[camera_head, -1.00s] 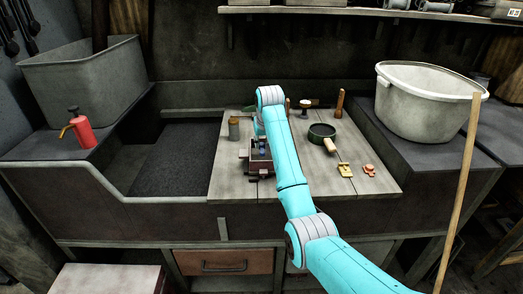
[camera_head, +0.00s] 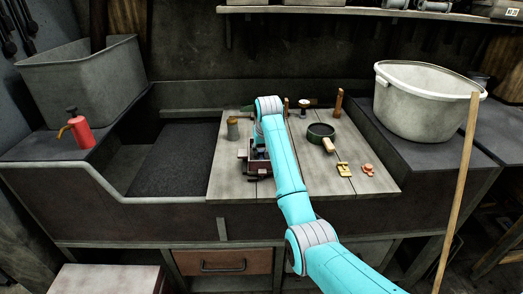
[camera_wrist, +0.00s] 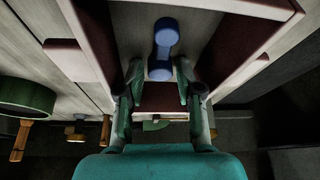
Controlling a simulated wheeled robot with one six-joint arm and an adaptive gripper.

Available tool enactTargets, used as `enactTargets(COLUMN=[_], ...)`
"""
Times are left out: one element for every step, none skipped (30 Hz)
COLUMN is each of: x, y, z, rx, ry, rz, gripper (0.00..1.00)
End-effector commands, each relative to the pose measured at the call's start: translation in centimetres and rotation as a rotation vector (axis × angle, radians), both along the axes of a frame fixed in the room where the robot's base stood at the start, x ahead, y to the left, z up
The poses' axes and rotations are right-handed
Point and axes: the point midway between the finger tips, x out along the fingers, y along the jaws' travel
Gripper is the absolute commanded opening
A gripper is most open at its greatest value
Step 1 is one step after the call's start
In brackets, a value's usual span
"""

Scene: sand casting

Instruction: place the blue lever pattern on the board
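The blue lever pattern (camera_wrist: 165,48) shows in the wrist view, with two rounded ends and a narrower middle. It lies over the pale wooden board (camera_wrist: 130,40), between the dark red walls of an open flask frame (camera_wrist: 235,35). My gripper (camera_wrist: 160,75) is open, with one finger on each side of the pattern's lower end. A gap shows between each finger and the pattern. In the head view the flask frame (camera_head: 257,168) stands on the board (camera_head: 228,182). My arm hides most of the gripper and the pattern there.
A green round sieve (camera_head: 320,132) with a wooden handle lies right of my arm. Yellow (camera_head: 343,170) and orange (camera_head: 367,169) pieces lie at the board's right. A canister (camera_head: 232,128) and upright wooden tool (camera_head: 338,103) stand farther back. A white tub (camera_head: 425,110) is at right.

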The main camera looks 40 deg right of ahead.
Motion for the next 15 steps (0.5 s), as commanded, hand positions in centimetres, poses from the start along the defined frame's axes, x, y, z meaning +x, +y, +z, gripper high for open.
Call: enactTargets(x=[0.0, 0.0, -0.2, -0.3, -0.4, -0.7, -0.9, -1.1, -1.3, -1.6, -1.8, -2.1, -2.3, -2.5, -2.8], y=[0.0, 0.0, 0.1, 0.1, 0.2, 0.3, 0.4, 0.5, 0.6, 0.7, 0.8, 0.9, 1.0, 1.1, 1.2], z=[0.3, 0.5, 0.8, 1.2, 1.6, 2.2, 2.7, 3.3, 4.1, 4.7, 5.2, 6.0, 6.6, 7.1, 7.8], rx=[-0.001, -0.001, -0.001, -0.001, -0.001, -0.002, -0.001, -0.002, -0.002, -0.003, -0.002, -0.002, -0.002, -0.002, -0.002], ry=[-0.002, -0.002, -0.002, -0.002, -0.003, -0.004, -0.003, -0.005, -0.004, -0.005, -0.005, -0.005, -0.005, -0.005, -0.004], rz=[0.000, 0.000, 0.000, 0.000, 0.000, 0.000, 0.000, 0.000, 0.000, 0.000, 0.000, 0.000, 0.000, 0.000, 0.000], gripper=[0.36, 0.36, 0.36, 0.36, 0.36, 0.36, 0.36, 0.36, 0.36, 0.36, 0.36, 0.36, 0.36, 0.36, 0.36])
